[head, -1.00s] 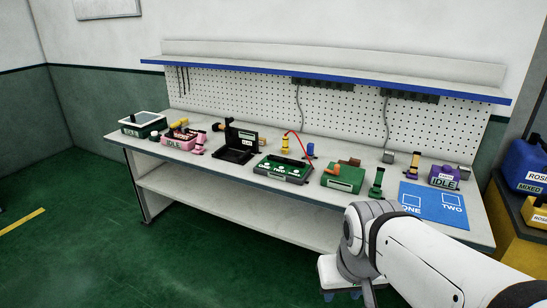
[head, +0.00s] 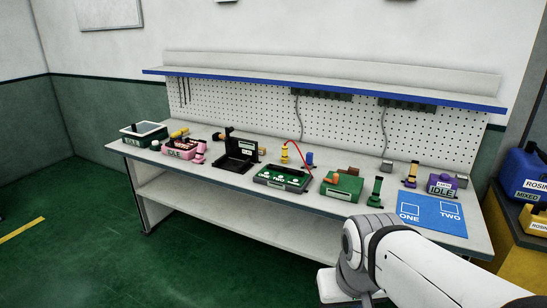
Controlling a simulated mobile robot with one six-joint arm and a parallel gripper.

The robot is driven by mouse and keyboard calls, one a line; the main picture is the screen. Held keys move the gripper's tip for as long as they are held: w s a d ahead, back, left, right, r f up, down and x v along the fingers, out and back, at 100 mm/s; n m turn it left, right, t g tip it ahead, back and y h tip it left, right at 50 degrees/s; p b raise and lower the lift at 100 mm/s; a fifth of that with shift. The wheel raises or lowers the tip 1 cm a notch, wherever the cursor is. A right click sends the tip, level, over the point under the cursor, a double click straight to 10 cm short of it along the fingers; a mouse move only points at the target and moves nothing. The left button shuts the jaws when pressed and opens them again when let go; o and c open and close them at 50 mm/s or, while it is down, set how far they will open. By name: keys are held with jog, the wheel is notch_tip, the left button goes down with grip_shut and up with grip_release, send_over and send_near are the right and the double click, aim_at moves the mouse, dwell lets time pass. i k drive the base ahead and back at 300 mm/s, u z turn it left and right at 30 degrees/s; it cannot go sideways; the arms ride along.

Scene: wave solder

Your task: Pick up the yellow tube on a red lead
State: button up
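A thin red lead (head: 299,147) arcs from near the tube's top down to the right, toward the box. My gripper (head: 337,297) is low at the bottom edge of the head view, in front of the bench and well apart from the tube. Its fingers are cut off or hidden, so I cannot tell whether it is open.
A green block (head: 342,187) with brown parts, a green post (head: 375,191) and a blue mat (head: 432,216) lie to the right. An open black case (head: 236,155) and pink holder (head: 181,149) are to the left. A blue-edged shelf (head: 320,87) overhangs the bench.

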aim_at(285, 157)
jog(key=z, duration=0.15)
jog(key=k, duration=0.35)
jog(key=u, duration=0.65)
jog(key=i, duration=1.7)
jog(key=z, duration=0.55)
jog(key=i, duration=1.2)
jog(key=z, duration=0.9)
